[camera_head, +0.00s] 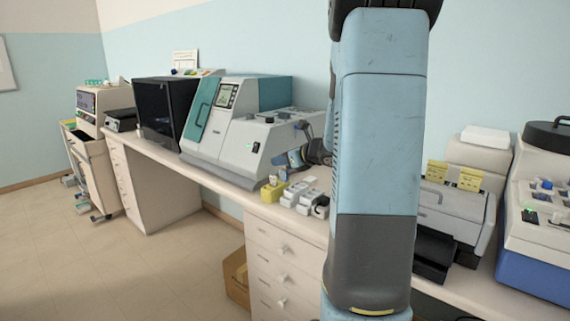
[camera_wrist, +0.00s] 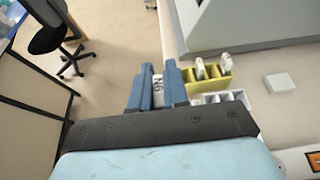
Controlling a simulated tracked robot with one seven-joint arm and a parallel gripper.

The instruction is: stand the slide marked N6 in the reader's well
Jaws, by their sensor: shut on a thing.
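My gripper (camera_wrist: 158,75) is shut on a white slide (camera_wrist: 158,84), held between its two blue fingers. Dark lettering on the slide reads N6, sideways in the wrist view. In the head view my gripper (camera_head: 290,159) is small and partly hidden behind my arm, above the bench front and beside the grey machine. The slide cannot be made out there. The reader's well cannot be identified in either view.
A yellow rack (camera_head: 270,196) holding pale pieces stands near the bench's front edge; it also shows in the wrist view (camera_wrist: 222,83). White blocks (camera_head: 302,190) stand beside it. A grey and teal machine (camera_head: 232,153) stands behind. Open floor lies left.

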